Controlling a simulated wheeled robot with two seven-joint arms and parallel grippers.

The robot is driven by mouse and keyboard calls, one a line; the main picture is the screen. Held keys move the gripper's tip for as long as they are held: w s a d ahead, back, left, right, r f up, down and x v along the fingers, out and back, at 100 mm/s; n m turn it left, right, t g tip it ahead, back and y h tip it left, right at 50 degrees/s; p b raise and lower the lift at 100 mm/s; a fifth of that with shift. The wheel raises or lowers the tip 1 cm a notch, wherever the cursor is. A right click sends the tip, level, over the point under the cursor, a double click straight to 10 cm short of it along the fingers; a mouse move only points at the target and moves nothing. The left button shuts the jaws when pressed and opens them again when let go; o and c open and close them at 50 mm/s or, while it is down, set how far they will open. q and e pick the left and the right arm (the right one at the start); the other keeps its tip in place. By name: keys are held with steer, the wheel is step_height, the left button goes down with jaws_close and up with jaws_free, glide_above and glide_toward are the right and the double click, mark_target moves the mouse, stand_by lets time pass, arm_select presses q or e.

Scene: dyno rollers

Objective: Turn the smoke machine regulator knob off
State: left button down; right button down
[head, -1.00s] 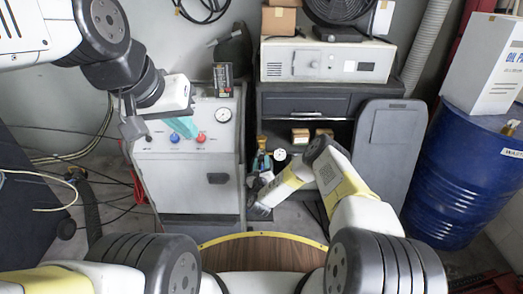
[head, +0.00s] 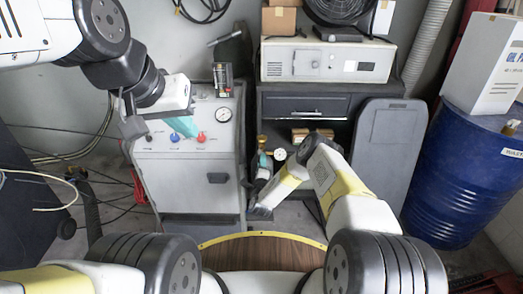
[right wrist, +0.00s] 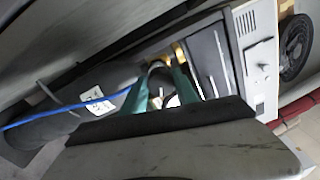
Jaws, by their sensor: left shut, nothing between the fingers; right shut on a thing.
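A grey gas bottle (right wrist: 70,95) with a white label lies across the left of the right wrist view, and a blue hose runs over it. A small round gauge shows beside its top in the head view (head: 279,154). My right gripper (right wrist: 160,88) has its teal fingers at the regulator by the bottle's top. It is shut on what appears to be the regulator knob, mostly hidden between the fingers. It also shows in the head view (head: 262,163). My left gripper (head: 184,126) is shut and empty in front of a grey cabinet panel.
The grey cabinet (head: 187,185) has a gauge and blue and red knobs. A dark cabinet (head: 305,103) with a white box unit (head: 326,60) on top stands right of it. A blue drum (head: 460,175) is at far right. Loose cables lie on the left floor.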

steer(key=n, duration=1.1)
steer(key=n+y, duration=0.1)
steer(key=n, duration=1.1)
steer(key=shift+d+f, duration=0.15)
steer(key=shift+d, duration=0.05)
steer(key=shift+n+g, duration=0.3)
steer(key=shift+n, duration=0.1)
steer(key=c, duration=0.9)
jaws_free()
steer(key=shift+c, duration=0.2)
steer(key=s, duration=0.8)
steer(key=shift+d, duration=0.15)
